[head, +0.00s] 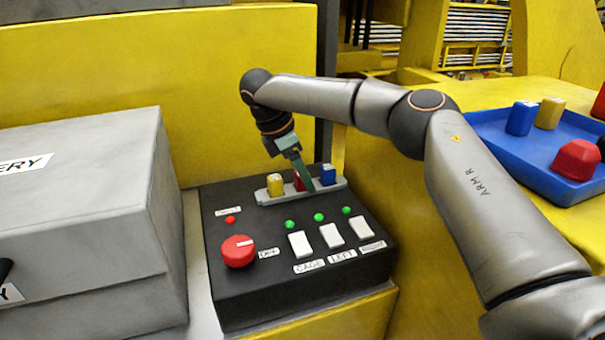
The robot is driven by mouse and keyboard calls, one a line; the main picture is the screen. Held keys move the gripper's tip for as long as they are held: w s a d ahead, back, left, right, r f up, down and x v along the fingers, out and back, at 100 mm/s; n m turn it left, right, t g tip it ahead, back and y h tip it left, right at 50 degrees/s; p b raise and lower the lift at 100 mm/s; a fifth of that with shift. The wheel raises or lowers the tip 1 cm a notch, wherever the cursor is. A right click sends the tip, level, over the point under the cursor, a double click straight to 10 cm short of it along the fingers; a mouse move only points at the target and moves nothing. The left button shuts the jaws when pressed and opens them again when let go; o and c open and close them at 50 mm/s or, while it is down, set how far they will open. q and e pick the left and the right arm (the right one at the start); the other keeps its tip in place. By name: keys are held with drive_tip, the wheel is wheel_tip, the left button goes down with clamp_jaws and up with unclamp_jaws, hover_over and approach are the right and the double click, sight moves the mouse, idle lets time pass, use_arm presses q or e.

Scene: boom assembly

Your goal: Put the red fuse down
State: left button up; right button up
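The red fuse (298,182) is in the middle of the grey fuse strip (264,198) on the black control box, between a yellow fuse (275,185) and a blue fuse (328,174). It is mostly hidden behind a finger of my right gripper (304,178). That gripper reaches down to the red fuse from above. Only one green finger shows clearly, so I cannot tell whether the gripper is shut on the fuse or open around it. Whether the fuse is fully seated is also hidden. My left gripper is not in view.
The black control box (265,305) has a red knob (238,251), white switches (331,235), a small red light and green lights. A grey battery box (80,205) stands left. A blue tray (490,135) at right holds blue, yellow and red pieces.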

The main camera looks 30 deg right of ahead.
drive_tip(key=shift+r, duration=0.1)
drive_tip(key=v, duration=1.2)
idle(0.4)
